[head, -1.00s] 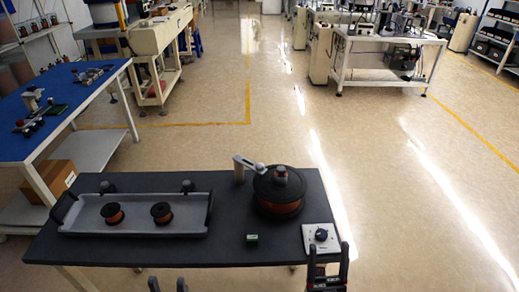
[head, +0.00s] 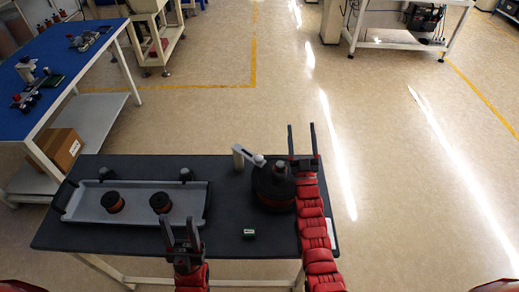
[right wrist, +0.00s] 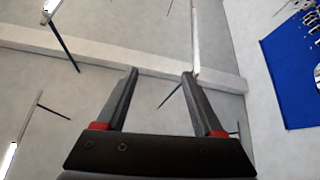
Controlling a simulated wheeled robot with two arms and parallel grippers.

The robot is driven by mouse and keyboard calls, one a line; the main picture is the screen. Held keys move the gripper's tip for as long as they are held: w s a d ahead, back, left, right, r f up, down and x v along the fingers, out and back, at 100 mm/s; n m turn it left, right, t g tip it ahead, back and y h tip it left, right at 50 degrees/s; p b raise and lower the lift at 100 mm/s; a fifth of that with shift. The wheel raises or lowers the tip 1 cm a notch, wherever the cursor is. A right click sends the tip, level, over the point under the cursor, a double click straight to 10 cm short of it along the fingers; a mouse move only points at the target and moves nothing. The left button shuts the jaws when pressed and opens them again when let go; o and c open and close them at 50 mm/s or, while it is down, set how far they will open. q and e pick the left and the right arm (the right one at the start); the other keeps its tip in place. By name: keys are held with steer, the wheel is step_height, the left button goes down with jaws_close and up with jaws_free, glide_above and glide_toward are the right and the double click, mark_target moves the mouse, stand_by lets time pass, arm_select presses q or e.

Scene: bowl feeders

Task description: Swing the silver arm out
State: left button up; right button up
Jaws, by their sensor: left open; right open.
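My right gripper (head: 301,128) is open and empty, reaching above and past the right side of the spool unit; my right arm hides part of that unit. In the right wrist view the same gripper (right wrist: 161,75) points up, away from the table, with nothing between its fingers.
A blue table (head: 40,98) stands at the far left.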

steer(key=w+a+f+n+g+p, duration=0.1)
steer(key=w+a+f+g, duration=0.1)
steer(key=w+a+g, duration=0.3)
steer(key=w+a+f+n+g, duration=0.1)
steer(key=w+n+g, duration=0.15)
steer(key=w, duration=0.55)
steer(key=w+a+f+n+g+p, duration=0.1)
steer(key=w+a+f+g, duration=0.1)
steer(key=w+a+g, duration=0.3)
step_height(320, 180, up, 12)
steer(key=n+g+h+p, duration=0.15)
steer(key=n+g, duration=0.25)
steer(key=g, duration=0.8)
glide_above(259, 158)
step_height(259, 158, down, 15)
steer(key=b, duration=0.5)
steer(key=shift+f, duration=0.1)
steer(key=shift+d+f+b, duration=0.1)
steer(key=shift+f+b, duration=0.65)
steer(key=shift+f, duration=0.05)
steer(key=shift+w+f, duration=0.15)
steer(key=shift+f, duration=0.4)
steer(key=shift+r, duration=0.1)
steer(key=c, duration=0.3)
jaws_close()
